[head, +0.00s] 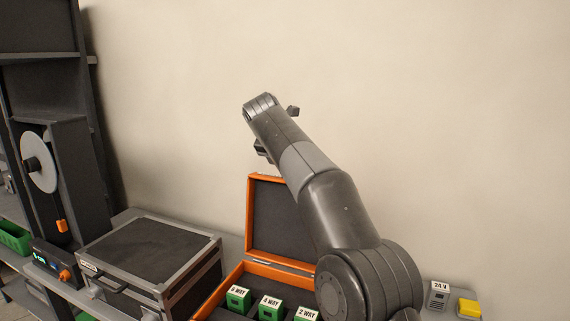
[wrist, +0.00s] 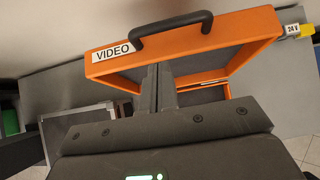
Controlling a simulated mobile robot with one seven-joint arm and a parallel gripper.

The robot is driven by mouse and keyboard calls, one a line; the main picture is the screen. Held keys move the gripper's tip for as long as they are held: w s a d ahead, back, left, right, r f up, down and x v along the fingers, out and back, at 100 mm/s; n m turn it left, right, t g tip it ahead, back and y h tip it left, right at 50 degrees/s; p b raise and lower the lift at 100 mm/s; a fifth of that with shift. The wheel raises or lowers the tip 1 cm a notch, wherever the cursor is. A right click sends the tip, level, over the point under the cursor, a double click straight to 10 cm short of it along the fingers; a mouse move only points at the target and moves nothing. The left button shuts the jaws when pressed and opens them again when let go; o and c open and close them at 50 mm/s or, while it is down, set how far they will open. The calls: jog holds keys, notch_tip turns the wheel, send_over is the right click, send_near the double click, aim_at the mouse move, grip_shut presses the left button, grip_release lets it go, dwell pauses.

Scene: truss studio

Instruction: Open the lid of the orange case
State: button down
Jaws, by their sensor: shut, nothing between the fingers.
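The orange case (head: 231,287) stands open at the bottom middle of the head view. Its lid (head: 251,215) stands raised at the back, dark lining facing the head camera, its right part hidden behind my arm. Green blocks (head: 271,306) labelled 8 WAY, 4 WAY and 2 WAY sit inside the case. In the wrist view the lid (wrist: 205,45) shows its orange edge with a black handle (wrist: 170,32) and a VIDEO label. My gripper (wrist: 160,72) is shut and empty, its fingertips overlapping the lid in the picture; I cannot tell whether they touch it.
A closed grey case (head: 150,250) with metal edges stands left of the orange case. A dark shelf rack (head: 45,95) with a reel device is at far left. A 24 V block (head: 439,296) and a yellow block (head: 468,308) sit at right. A wall (head: 430,120) is behind.

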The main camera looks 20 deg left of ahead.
jog(key=shift+s+r, duration=0.1)
jog(key=shift+r, duration=0.05)
jog(key=v, duration=1)
jog(key=s+d+f+m, duration=0.1)
jog(key=s+d+m, duration=0.2)
jog(key=d+m, duration=0.5)
jog(key=s+d+f+m+g, duration=0.1)
jog(key=s+d+m, duration=0.2)
jog(key=d, duration=0.9)
jog(key=s+d+f+m, duration=0.1)
jog(key=s+d+m, duration=0.4)
jog(key=d, duration=0.5)
jog(key=s+d+f+m, duration=0.8)
jog(key=s+f+m, duration=0.2)
jog(key=s+d+f+m+g, duration=0.1)
jog(key=s+d+f+m, duration=0.7)
jog(key=s+f+m, duration=0.2)
jog(key=shift+s+f+g, duration=0.3)
jog(key=shift+s+f, duration=0.2)
jog(key=shift+f, duration=0.15)
